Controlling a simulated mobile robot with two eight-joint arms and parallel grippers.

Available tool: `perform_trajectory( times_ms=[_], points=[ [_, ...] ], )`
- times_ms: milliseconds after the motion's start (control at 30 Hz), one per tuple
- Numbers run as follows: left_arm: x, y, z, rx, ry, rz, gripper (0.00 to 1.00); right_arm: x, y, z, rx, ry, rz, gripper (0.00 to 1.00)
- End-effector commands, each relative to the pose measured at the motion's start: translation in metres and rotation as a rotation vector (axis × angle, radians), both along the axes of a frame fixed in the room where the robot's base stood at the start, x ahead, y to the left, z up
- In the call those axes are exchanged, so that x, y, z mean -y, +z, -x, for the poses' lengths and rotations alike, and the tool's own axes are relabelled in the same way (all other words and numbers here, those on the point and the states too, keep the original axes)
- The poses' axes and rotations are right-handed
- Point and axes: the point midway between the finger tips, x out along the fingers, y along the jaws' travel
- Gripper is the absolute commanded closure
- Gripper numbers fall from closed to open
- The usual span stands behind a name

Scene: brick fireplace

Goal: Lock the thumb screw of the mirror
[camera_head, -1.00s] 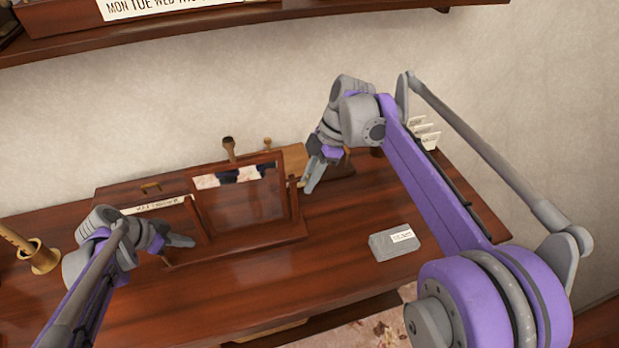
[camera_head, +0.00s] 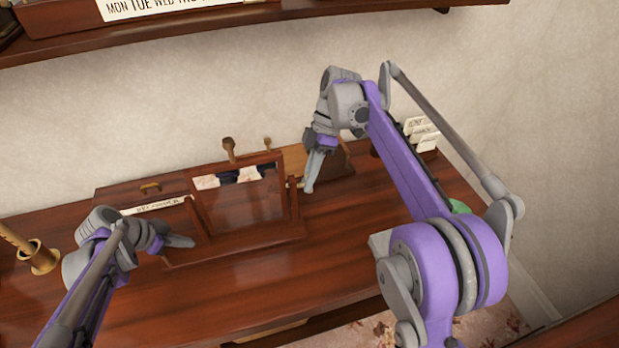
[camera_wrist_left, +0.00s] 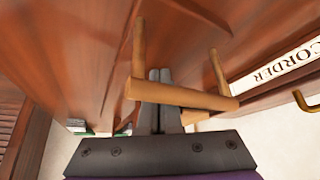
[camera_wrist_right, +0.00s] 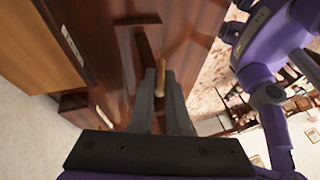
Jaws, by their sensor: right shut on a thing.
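The mirror (camera_head: 245,205) stands on the desk in a dark wooden frame, with a reflection in its upper part. At its right side, a small brass thumb screw (camera_head: 291,182) shows in the head view. My right gripper (camera_head: 308,187) is beside that side, fingers pointing down. In the right wrist view its fingers (camera_wrist_right: 163,88) are on either side of a brass-coloured cylinder (camera_wrist_right: 159,73), which I take for the thumb screw. My left gripper (camera_head: 190,241) is at the left of the mirror stand. In the left wrist view its fingers (camera_wrist_left: 159,75) are close together, behind a golden-brown bar.
The golden-brown bar (camera_wrist_left: 190,95) with two legs crosses in front of my left fingers. A brass cup (camera_head: 38,257) stands at the desk's left end. A letter holder (camera_head: 420,133) stands at the back right. A shelf (camera_head: 230,22) runs above. The front desk surface is clear.

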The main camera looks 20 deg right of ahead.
Motion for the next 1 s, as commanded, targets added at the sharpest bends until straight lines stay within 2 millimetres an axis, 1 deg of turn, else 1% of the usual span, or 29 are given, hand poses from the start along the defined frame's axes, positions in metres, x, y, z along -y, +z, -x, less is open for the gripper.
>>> perform_trajectory(
  times_ms=[200,400,600,967,1000],
  points=[
    [-0.0007,-0.0018,0.0012,-0.003,-0.001,-0.004,1.0,-0.0003,-0.0017,-0.0027,-0.133,0.001,-0.003,1.0],
    [-0.0007,-0.0018,0.0012,-0.004,-0.001,-0.003,1.0,-0.0004,-0.0022,-0.0032,-0.208,0.001,-0.005,1.0],
    [-0.0006,-0.0018,0.0013,-0.004,-0.002,-0.004,1.0,-0.0002,-0.002,-0.0031,-0.239,0.001,-0.005,1.0],
    [-0.0005,-0.0017,0.0013,-0.003,-0.002,-0.003,1.0,-0.0001,-0.002,-0.0031,-0.241,0.001,-0.005,1.0],
    [-0.0005,-0.0017,0.0013,-0.003,-0.002,-0.003,1.0,-0.0001,-0.002,-0.0031,-0.241,0.001,-0.005,0.78]
  ],
)
